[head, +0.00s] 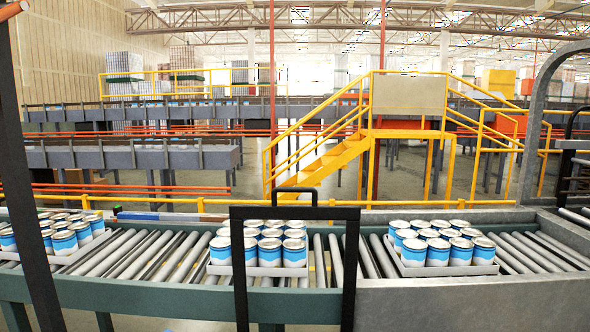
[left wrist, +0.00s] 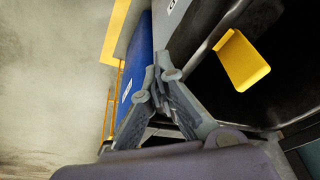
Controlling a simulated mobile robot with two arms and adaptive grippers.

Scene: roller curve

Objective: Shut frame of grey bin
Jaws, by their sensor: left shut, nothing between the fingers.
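My left gripper (left wrist: 163,72) is shut and empty in the left wrist view. Its fingertips are close to the edge of a dark grey bin (left wrist: 195,30); I cannot tell whether they touch it. The bin has a dark inside and a yellow tab (left wrist: 243,62) at the right. In the head view a black rectangular frame (head: 297,213) with a small handle on top stands upright in front of the conveyor. I cannot tell whether it belongs to the grey bin. The grey bin is not recognisable in the head view. My right gripper is in neither view.
A blue bin (left wrist: 137,68) is left of the fingers, with a yellow edge (left wrist: 116,30) beside it. A roller conveyor (head: 175,256) crosses the head view, carrying trays of blue and white cans (head: 437,252). Yellow stairs (head: 335,155) stand behind. Bare floor (left wrist: 50,80) lies left.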

